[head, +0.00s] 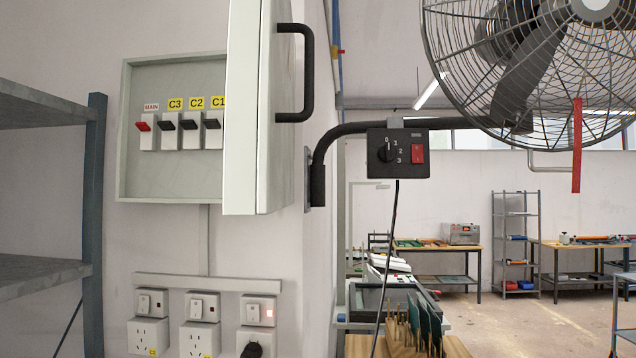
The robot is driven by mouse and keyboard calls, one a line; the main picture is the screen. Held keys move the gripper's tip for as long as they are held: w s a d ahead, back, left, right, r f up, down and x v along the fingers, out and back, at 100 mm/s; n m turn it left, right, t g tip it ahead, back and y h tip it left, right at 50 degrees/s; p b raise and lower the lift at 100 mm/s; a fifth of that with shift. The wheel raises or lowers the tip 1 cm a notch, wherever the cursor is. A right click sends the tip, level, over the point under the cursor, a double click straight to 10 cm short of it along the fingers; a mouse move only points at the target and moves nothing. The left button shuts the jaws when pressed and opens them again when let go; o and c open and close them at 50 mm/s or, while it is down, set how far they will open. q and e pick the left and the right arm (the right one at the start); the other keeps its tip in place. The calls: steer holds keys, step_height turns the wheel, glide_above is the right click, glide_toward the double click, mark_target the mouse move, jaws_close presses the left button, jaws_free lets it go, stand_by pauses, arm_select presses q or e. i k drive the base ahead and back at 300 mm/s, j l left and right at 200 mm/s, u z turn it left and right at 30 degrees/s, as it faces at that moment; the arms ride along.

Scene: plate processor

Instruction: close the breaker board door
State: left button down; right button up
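The breaker board (150,180) is a pale grey-green box on the wall at the left. Its door (243,110) is hinged on the right side and stands wide open, jutting out from the wall. A black bar handle (309,75) is on the door's right-hand face. Inside the board I see a red MAIN switch (144,123) and black switches labelled C3 (168,125), C2 (190,124) and C1 (212,123). The door hides the board's right part. Neither of my grippers is in view.
A metal shelf (95,200) stands at the left. Sockets (200,335) and small switches sit below the board. A fan (540,60) on a black bracket with a control box (398,153) is to the right of the door. Benches stand farther back.

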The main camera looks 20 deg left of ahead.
mark_target(260, 118)
steer(key=l+u, duration=0.2)
steer(key=u, duration=0.2)
steer(key=l+u, duration=0.15)
steer(key=u, duration=0.25)
steer(key=k, duration=0.05)
